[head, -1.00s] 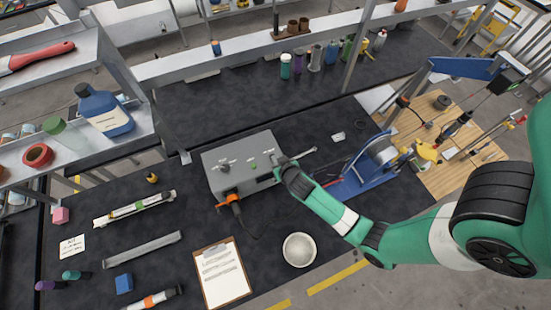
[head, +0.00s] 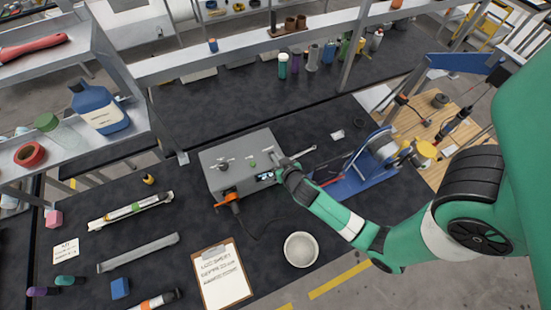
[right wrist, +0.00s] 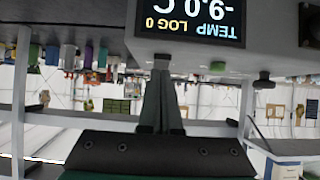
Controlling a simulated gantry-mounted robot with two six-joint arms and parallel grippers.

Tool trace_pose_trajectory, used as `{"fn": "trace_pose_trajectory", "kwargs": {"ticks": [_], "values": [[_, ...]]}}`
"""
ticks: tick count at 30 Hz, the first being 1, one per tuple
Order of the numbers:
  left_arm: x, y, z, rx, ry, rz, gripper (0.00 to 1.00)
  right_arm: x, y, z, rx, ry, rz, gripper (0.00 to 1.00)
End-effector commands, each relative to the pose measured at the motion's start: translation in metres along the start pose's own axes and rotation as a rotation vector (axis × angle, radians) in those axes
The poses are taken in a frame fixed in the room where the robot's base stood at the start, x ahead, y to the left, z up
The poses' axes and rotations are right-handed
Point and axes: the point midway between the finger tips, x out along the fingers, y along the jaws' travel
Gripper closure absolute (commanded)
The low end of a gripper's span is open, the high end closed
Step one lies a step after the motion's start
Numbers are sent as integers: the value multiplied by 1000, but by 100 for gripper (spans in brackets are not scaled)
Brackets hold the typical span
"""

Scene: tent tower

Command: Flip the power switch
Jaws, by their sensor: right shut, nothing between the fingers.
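A grey control box (head: 238,150) stands on the dark bench in the middle of the head view. Its front display (head: 264,177) is lit; in the right wrist view the display (right wrist: 192,18) shows "-9.0 C" upside down. The box top carries a dark knob (head: 222,163) and a small green button (head: 253,163). My right gripper (head: 280,172) is at the front face, just right of the display. In the right wrist view its fingers (right wrist: 162,68) are together and empty near the box edge. My left gripper is not in view.
A white bowl (head: 300,249) and a clipboard (head: 222,276) lie in front. A blue reel stand (head: 362,172) stands to the right, near my right arm.

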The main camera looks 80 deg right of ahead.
Motion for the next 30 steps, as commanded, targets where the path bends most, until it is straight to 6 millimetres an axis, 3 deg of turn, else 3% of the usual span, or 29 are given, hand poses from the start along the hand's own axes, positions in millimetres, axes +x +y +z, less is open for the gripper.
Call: {"fn": "trace_pose_trajectory", "kwargs": {"ticks": [17, 23, 25, 30], "values": [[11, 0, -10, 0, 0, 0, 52, -8, 0, -14, 0, 1, -1, 100], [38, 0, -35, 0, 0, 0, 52, -29, -3, -50, -3, 1, -4, 100], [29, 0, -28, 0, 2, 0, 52, -38, -4, -36, -7, -2, -8, 100], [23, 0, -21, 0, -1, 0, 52, -78, -4, -24, -8, 0, -10, 100]]}}
